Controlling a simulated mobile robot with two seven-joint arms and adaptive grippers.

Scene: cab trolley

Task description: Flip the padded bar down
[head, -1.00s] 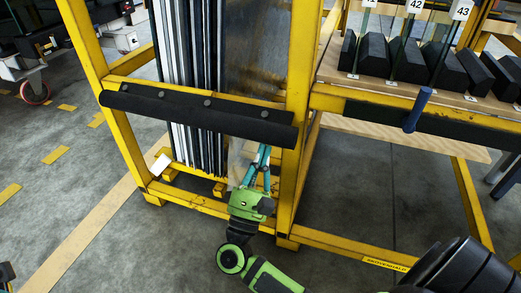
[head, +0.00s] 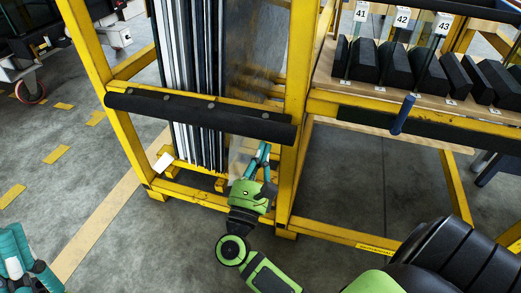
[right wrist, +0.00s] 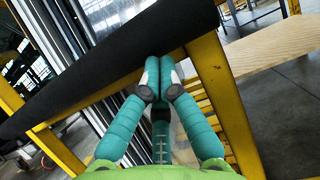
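The padded bar (head: 200,116) is a long black foam-covered bar across the front of the yellow trolley (head: 296,100), in front of upright panels. It is raised and roughly level, tilting slightly down to the right. My right gripper (head: 261,150) is just below the bar near its right end, fingers pointing up. In the right wrist view its teal fingertips (right wrist: 160,68) are together at the bar's lower edge (right wrist: 110,75), with nothing seen between them; whether they touch the bar is unclear. My left gripper (head: 18,255) shows partly at the lower left, away from the trolley.
Upright panels (head: 190,70) stand behind the bar. To the right, a wooden shelf holds black blocks (head: 395,62) with numbered tags, and a blue handle (head: 403,114) sticks up in front. A lower yellow rail (head: 345,236) runs near the floor.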

